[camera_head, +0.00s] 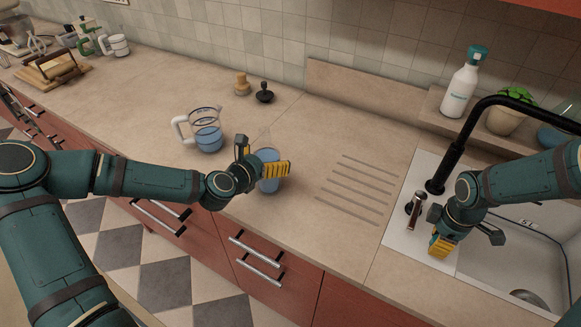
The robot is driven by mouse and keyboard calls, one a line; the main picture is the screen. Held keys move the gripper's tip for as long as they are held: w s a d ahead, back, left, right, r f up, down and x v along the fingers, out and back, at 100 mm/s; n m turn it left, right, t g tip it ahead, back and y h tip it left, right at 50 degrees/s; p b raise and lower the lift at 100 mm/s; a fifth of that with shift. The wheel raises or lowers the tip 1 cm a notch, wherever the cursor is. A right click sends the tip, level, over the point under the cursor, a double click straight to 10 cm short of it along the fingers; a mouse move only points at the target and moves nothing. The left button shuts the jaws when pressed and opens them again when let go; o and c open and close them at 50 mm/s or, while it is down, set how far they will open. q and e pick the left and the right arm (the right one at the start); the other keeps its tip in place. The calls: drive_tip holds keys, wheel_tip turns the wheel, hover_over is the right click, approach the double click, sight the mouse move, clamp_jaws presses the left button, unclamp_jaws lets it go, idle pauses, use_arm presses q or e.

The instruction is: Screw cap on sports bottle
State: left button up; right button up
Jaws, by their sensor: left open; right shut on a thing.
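A clear bottle with blue lower contents (270,183) stands upright on the counter, its pale upper part faint against the worktop. My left gripper (262,158) is open at the bottle, one finger to its left and the yellow-padded finger across its front. The finger and wrist hide part of the bottle. My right gripper (462,243) is at the sink's left edge, well away from the bottle. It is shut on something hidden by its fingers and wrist. I cannot make out a cap for certain; a small black knobbed piece (265,93) lies near the back wall.
A measuring jug (207,138) with blue liquid stands left of the bottle. A wooden knobbed piece (242,85) is at the back. The black tap (447,160) rises beside my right arm. The grooved counter (360,190) is clear.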

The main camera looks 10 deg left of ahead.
sight(265, 134)
use_arm(q)
drive_tip(key=c, duration=1.2)
drive_tip(key=shift+c, duration=0.2)
drive_tip(key=shift+r, duration=0.15)
